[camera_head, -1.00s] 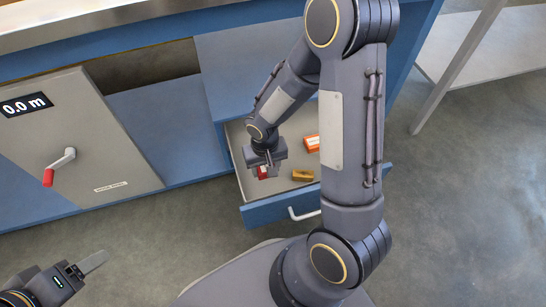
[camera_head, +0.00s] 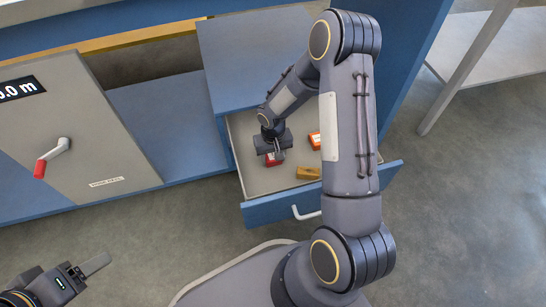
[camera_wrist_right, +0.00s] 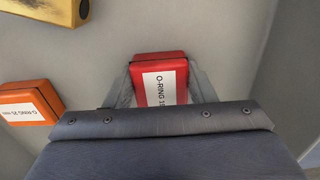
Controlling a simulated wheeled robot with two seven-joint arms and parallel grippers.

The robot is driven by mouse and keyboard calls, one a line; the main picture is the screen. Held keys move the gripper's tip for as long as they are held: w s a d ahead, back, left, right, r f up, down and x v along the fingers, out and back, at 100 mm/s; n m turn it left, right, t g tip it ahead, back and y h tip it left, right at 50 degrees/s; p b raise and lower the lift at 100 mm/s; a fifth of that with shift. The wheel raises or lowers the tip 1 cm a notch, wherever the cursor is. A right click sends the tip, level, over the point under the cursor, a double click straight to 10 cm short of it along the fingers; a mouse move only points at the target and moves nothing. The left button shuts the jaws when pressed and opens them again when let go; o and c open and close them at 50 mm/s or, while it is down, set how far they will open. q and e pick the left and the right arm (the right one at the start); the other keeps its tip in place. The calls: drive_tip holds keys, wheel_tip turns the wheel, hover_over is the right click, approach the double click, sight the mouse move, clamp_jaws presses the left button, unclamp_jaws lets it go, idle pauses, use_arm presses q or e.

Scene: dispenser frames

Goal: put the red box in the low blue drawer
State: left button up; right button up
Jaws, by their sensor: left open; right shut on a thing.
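The red box (camera_head: 273,160) with a white "O-RING" label is in the open low blue drawer (camera_head: 262,212), near its left side. My right gripper (camera_head: 272,154) reaches down into the drawer and is shut on the red box. In the right wrist view the red box (camera_wrist_right: 160,78) sits between the two fingers, above or on the drawer floor; I cannot tell whether it touches. My left gripper (camera_head: 87,270) is open and empty at the lower left, away from the drawer.
An orange box (camera_head: 315,140) and a yellow-brown box (camera_head: 308,173) lie in the same drawer, right of the red box. A grey panel with a red-handled crank (camera_head: 52,158) stands left of the drawer. Open floor lies to the right.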

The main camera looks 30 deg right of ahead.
drive_tip(key=shift+r, duration=0.1)
drive_tip(key=o, duration=1)
